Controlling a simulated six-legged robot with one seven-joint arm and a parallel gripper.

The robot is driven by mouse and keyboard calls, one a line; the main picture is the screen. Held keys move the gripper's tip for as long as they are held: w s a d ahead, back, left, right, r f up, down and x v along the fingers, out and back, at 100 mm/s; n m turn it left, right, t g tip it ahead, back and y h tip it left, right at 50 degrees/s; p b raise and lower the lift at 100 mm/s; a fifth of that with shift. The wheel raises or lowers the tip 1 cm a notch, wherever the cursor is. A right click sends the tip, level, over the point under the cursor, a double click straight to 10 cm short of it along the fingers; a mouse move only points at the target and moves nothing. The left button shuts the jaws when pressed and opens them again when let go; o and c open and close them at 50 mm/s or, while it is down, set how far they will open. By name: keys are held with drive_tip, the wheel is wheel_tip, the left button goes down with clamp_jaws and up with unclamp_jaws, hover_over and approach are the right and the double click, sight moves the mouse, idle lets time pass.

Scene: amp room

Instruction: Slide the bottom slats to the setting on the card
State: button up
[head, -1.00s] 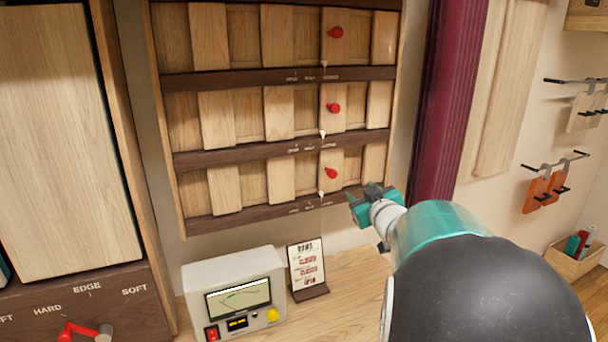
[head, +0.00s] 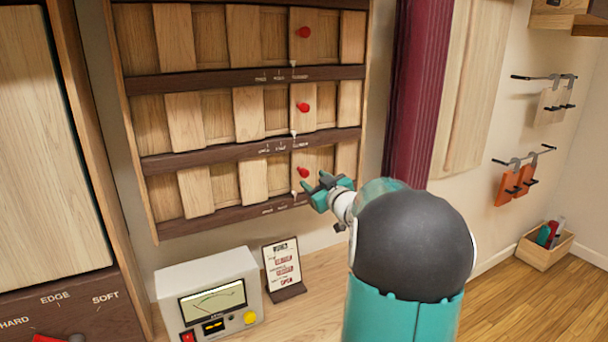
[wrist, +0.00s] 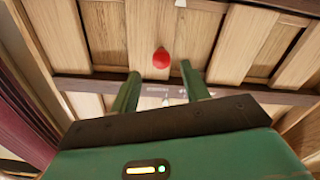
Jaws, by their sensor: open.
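The wall panel has three rows of wooden slats on dark rails. The bottom row's red knob (head: 302,172) sits toward the right, with a white pointer below it over the rightmost of the small rail labels. The card (head: 282,267) stands on the bench; its last line seems to read OPEN and the two above CLOSED. My gripper (head: 316,187) is open and empty, just right of and below the bottom knob in the head view. In the wrist view a red knob (wrist: 161,57) shows beyond and between my open fingertips (wrist: 160,72), apart from them.
The middle knob (head: 302,107) and top knob (head: 304,32) are above, with pointers also at the right. A meter box (head: 208,292) stands on the bench left of the card. A dark red column (head: 402,90) rises right of the panel. An open box (head: 545,250) is at far right.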

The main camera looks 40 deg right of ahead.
sight(307, 175)
drive_tip(key=x, duration=0.6)
drive_tip(key=shift+w, duration=0.2)
clamp_jaws()
